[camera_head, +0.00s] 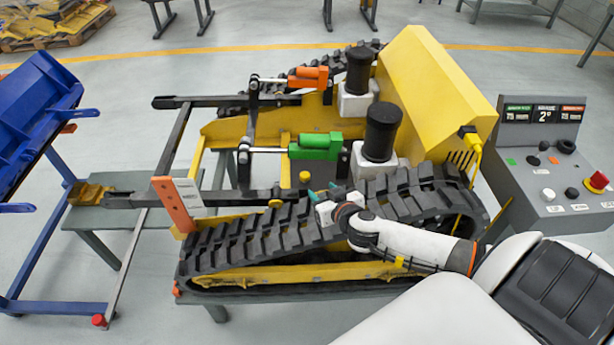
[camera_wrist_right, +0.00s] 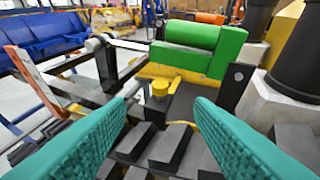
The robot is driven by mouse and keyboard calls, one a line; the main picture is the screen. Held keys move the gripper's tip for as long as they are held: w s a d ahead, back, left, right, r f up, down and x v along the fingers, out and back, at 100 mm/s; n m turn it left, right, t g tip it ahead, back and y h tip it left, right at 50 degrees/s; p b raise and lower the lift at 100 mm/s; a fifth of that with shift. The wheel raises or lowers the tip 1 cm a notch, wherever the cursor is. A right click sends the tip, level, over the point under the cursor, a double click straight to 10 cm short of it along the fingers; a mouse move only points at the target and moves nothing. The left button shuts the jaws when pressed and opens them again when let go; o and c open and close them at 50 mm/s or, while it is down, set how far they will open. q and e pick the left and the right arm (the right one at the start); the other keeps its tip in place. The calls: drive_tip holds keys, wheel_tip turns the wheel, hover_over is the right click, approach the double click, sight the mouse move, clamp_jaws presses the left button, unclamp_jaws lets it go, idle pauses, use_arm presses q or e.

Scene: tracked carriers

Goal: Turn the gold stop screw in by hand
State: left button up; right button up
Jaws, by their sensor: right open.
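The gold stop screw (camera_head: 304,177) is a small round yellow knob on the carrier frame, just in front of the green cylinder (camera_head: 316,147). In the right wrist view the screw (camera_wrist_right: 160,88) stands upright, just beyond and between the fingertips. My right gripper (camera_head: 319,189) is open and empty above the near track, close to the screw. Its teal fingers (camera_wrist_right: 163,104) show wide apart on both sides of the screw, not touching it. My left gripper is not in view.
The near black track (camera_head: 250,236) lies under my right gripper. An orange upright plate (camera_head: 172,205) stands at the track's left end. Black-capped posts (camera_head: 381,130) and a yellow hood (camera_head: 437,88) rise on the right. A control panel (camera_head: 549,173) stands further right.

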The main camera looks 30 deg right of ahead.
sight(305, 175)
drive_tip(key=b+x, duration=0.1)
drive_tip(key=x, duration=1.1)
drive_tip(key=shift+s, duration=0.1)
